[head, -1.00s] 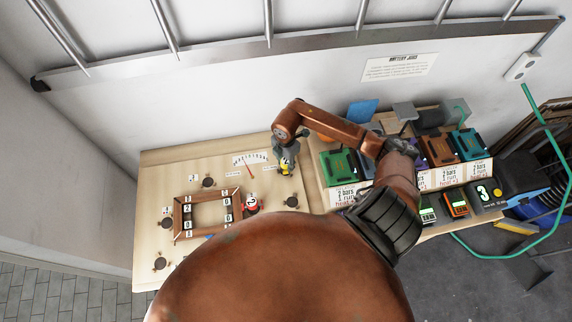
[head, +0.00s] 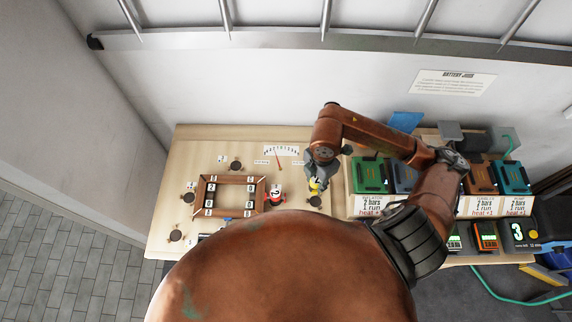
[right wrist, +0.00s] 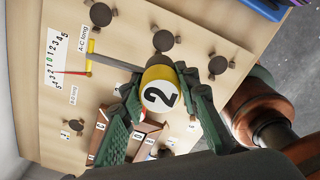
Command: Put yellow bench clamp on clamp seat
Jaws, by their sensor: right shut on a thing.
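The yellow bench clamp (head: 314,184) is held by my right gripper (head: 316,177) above the right part of the wooden board. In the right wrist view the yellow clamp (right wrist: 160,91) shows a round white end marked 2, between the green fingers of my right gripper (right wrist: 165,105). A dark round seat (head: 315,201) lies just in front of the clamp in the head view. In the right wrist view dark round seats show beyond the clamp (right wrist: 163,40) and to its right (right wrist: 217,65). Contact with a seat cannot be told. My left gripper is not in view.
A wooden frame (head: 201,196) with number tags stands left, with a red clamp (head: 276,194) at its right side. A printed scale (head: 283,152) lies behind. Green (head: 368,174) and other coloured battery units crowd the right. Several round seats surround the frame.

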